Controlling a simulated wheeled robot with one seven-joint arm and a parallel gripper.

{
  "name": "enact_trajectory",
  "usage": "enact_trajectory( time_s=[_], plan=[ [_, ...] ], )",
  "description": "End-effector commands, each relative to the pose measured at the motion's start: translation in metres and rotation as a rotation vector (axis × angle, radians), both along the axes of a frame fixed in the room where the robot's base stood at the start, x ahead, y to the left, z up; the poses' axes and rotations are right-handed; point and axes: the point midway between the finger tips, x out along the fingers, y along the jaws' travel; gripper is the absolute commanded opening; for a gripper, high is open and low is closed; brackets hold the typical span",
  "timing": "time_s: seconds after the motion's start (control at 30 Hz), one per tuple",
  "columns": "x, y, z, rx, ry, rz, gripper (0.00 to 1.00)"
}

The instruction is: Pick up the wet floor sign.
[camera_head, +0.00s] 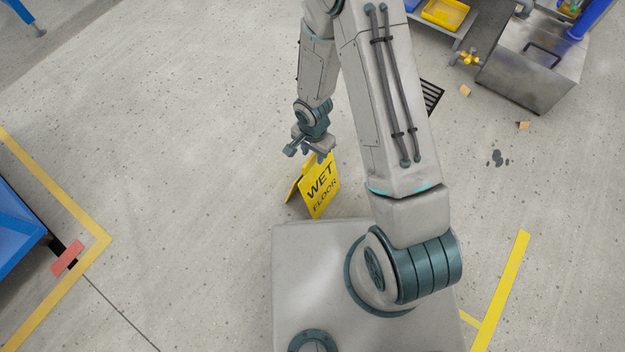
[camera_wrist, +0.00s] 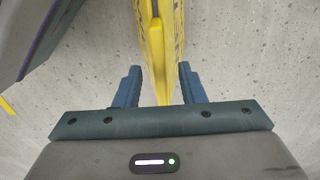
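The yellow wet floor sign (camera_head: 322,187) stands on the floor as a folded A-frame, just in front of my base in the head view, with dark lettering on the face towards me. My gripper (camera_head: 309,152) is at the sign's top edge. In the wrist view, the sign (camera_wrist: 160,50) runs between the two blue fingers of my gripper (camera_wrist: 160,86). The fingers are apart, with a visible gap on each side of the sign. Part of the sign's top is hidden by the gripper in the head view.
A metal box (camera_head: 530,62) stands at upper right, with a yellow valve-like part (camera_head: 470,57) and small tan blocks (camera_head: 465,90) near it. A dark floor grate (camera_head: 432,97) lies behind my arm. A blue unit (camera_head: 18,235) is at left. The floor left of the sign is clear.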

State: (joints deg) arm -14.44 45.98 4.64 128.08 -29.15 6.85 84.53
Motion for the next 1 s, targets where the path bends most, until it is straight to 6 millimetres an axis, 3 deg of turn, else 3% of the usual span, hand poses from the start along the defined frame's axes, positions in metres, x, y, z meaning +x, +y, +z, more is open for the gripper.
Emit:
enact_trajectory(
  time_s=[0.03,0.13,0.43,0.57,0.6,1.0],
  plan=[
    [0.0,0.0,-0.013,0.0,0.001,-0.001,0.36],
    [0.0,0.0,-0.023,-0.001,0.002,0.0,0.36],
    [0.0,0.0,-0.024,0.0,0.0,0.0,0.36],
    [0.0,0.0,-0.024,-0.001,0.001,-0.001,0.03],
    [0.0,0.0,-0.024,0.0,0.0,-0.001,0.0],
    [0.0,0.0,-0.025,-0.001,0.001,-0.001,0.0]
  ],
)
